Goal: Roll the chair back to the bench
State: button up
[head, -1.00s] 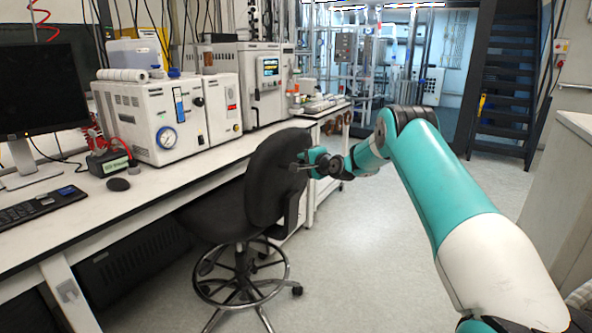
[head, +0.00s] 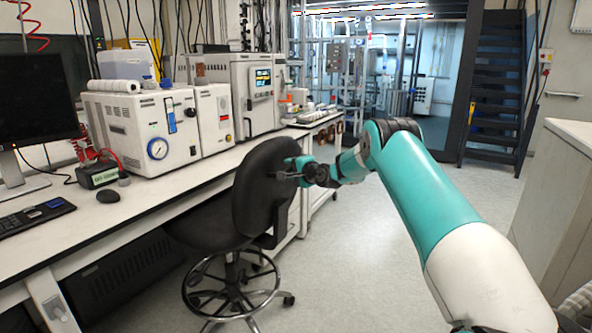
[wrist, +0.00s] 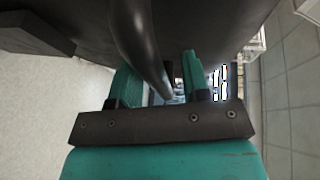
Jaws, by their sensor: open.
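The black swivel chair (head: 262,190) stands at the bench's front edge, its seat (head: 208,222) partly beneath the benchtop and its backrest toward the aisle. It has a foot ring and a castor base. My gripper (head: 286,175) is at the upper backrest, on its aisle side. In the wrist view, my gripper (wrist: 160,78) has its two teal fingers apart, with a dark curved bar of the chair (wrist: 140,45) running between them. I cannot tell whether the fingers touch it. The white lab bench (head: 150,208) runs along the left.
A monitor (head: 36,115), a keyboard (head: 32,219) and white instruments (head: 142,130) stand on the bench. A dark box (head: 125,272) is under it. Open floor (head: 365,240) lies right of the chair. A grey cabinet (head: 560,200) stands at far right, dark stairs (head: 497,85) behind.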

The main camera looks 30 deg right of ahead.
jog(key=s+d+r+b, duration=0.1)
jog(key=s+r+b, duration=0.1)
jog(key=s, duration=1.5)
jog(key=shift+d+r+b, duration=0.3)
jog(key=shift+r+b, duration=0.1)
jog(key=shift+r, duration=0.15)
jog(key=s+a+r+n+g+y+p, duration=0.1)
jog(key=s+a+r+n+g+y, duration=0.2)
jog(key=a, duration=0.6)
jog(key=s+a+r+n+g+y+p, duration=0.15)
jog(key=s+a+n, duration=0.3)
jog(key=a, duration=0.45)
jog(key=s+a+r+n+g+y+p, duration=0.1)
jog(key=s+a+r+n+g, duration=0.25)
jog(key=a, duration=0.55)
jog(key=s+a+r+n+g+h+p, duration=0.1)
jog(key=s+n, duration=0.3)
jog(key=s, duration=0.5)
jog(key=s+a+n+g+p, duration=0.1)
jog(key=s+a+n+g, duration=0.3)
jog(key=s, duration=0.5)
jog(key=s+a+r+n+g+h+p, duration=0.1)
jog(key=s+a+n+g, duration=0.2)
jog(key=s, duration=0.5)
jog(key=shift+s+a+r+n+h+p, duration=0.15)
jog(key=shift+s+r+n+h+p, duration=0.2)
jog(key=shift+n, duration=0.35)
